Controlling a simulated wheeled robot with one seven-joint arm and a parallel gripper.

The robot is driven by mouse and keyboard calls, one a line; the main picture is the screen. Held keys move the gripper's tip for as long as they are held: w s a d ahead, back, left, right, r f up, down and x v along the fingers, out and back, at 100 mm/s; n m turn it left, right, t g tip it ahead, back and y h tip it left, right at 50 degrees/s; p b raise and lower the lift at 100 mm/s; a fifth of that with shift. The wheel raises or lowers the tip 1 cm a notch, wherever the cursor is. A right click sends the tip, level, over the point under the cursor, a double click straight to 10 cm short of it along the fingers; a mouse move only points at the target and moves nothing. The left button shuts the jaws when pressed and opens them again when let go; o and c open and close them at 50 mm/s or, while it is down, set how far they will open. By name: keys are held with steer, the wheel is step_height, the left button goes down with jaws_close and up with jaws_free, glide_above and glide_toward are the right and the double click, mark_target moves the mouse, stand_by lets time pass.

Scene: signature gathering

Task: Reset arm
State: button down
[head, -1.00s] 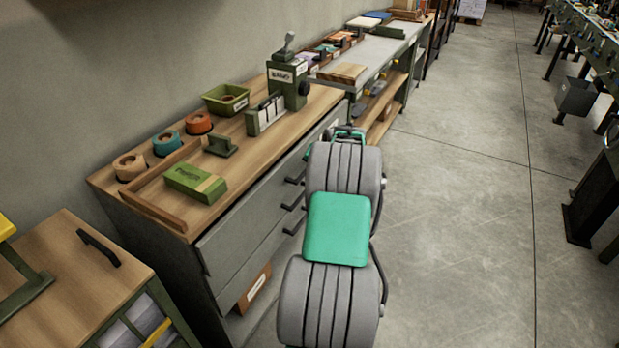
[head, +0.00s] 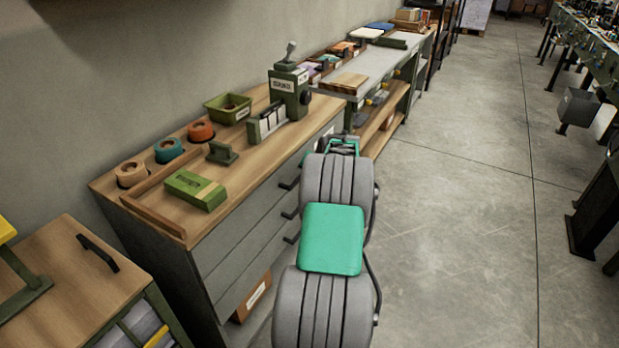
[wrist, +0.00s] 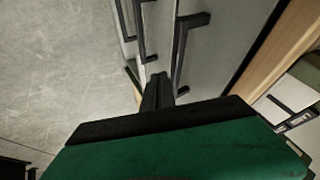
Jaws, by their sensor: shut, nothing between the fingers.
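My arm reaches forward beside the grey drawer cabinet (head: 235,235), with grey links and a green cover. My gripper (head: 342,146) is at its far end, low beside the cabinet's far right corner and partly hidden by my arm. In the wrist view my gripper (wrist: 157,92) shows dark fingers together, with nothing between them. A black drawer handle (wrist: 184,45) and the grey drawer fronts lie just beyond and to the right of the fingers. I cannot tell whether they touch. The drawers look flush in the head view.
The wooden cabinet top holds a green box (head: 195,190), several tape rolls (head: 169,150), a green bin (head: 228,108) and a green press (head: 290,92). A wooden cabinet (head: 60,290) stands at near left. Open concrete floor (head: 460,230) lies right of my arm.

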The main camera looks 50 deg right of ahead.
steer(key=s+d+f+v, duration=0.1)
steer(key=s+v, duration=0.1)
steer(key=v, duration=0.9)
steer(key=w+a+r+n+y+p, duration=0.1)
steer(key=w+a+r+n+p, duration=0.15)
steer(key=a, duration=0.75)
steer(key=w+a+r+n+g+y+p, duration=0.15)
steer(key=a+r, duration=0.25)
steer(key=a, duration=0.6)
steer(key=w+a+r+n+p, duration=0.2)
steer(key=a+r+n, duration=0.1)
steer(key=a, duration=0.7)
steer(key=s+a+n+g+p, duration=0.1)
steer(key=s+a+n, duration=0.2)
steer(key=s+a, duration=0.4)
steer(key=s+a+n+g+p, duration=0.1)
steer(key=s+a+n, duration=0.3)
steer(key=a, duration=0.9)
steer(key=s+y+p, duration=0.1)
steer(key=s, duration=0.2)
steer(key=shift+a+r+n, duration=0.2)
steer(key=shift+r+n, duration=0.1)
steer(key=shift+r, duration=0.1)
